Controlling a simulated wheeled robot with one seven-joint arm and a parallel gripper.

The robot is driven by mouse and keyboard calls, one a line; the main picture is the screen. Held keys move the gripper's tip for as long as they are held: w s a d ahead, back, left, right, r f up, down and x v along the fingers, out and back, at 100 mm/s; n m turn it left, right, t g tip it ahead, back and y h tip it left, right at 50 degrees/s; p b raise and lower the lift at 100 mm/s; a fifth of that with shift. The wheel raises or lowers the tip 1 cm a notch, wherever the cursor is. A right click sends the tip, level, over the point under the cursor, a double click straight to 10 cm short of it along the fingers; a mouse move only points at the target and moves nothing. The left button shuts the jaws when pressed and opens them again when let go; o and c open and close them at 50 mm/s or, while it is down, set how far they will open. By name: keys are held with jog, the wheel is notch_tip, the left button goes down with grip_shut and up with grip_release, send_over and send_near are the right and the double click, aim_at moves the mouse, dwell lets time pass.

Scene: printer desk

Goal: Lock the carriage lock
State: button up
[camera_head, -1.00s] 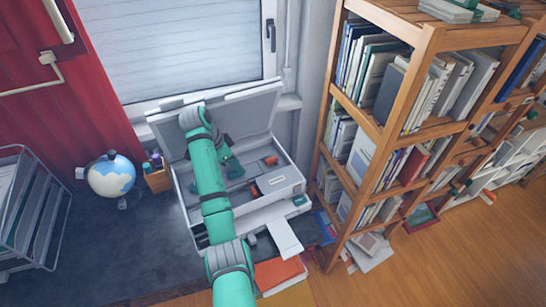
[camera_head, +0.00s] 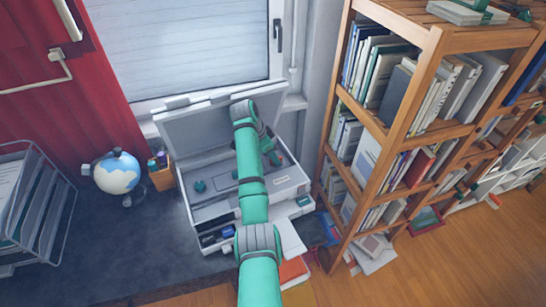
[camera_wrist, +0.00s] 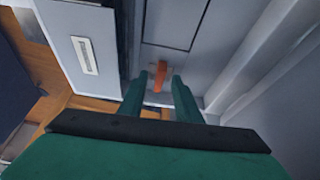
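The printer (camera_head: 290,186) stands on the desk below the window, with its lid (camera_head: 215,120) raised. In the wrist view a small orange lever (camera_wrist: 159,76), which looks like the carriage lock, stands on a grey surface inside the printer. My gripper (camera_wrist: 161,84) is open, with one green finger on each side of the lever's line. I cannot tell whether the fingertips touch it. In the head view my gripper (camera_head: 274,157) is inside the right part of the open printer, and the lever cannot be made out behind my arm.
A wooden bookshelf (camera_head: 385,125) stands close to the printer's right. A globe (camera_head: 117,174), a pen holder (camera_head: 160,176) and a wire rack (camera_head: 35,205) stand to the left. The raised lid and printer walls bound the space around my gripper.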

jog(key=shift+d+f, duration=0.1)
jog(key=shift+f, duration=0.2)
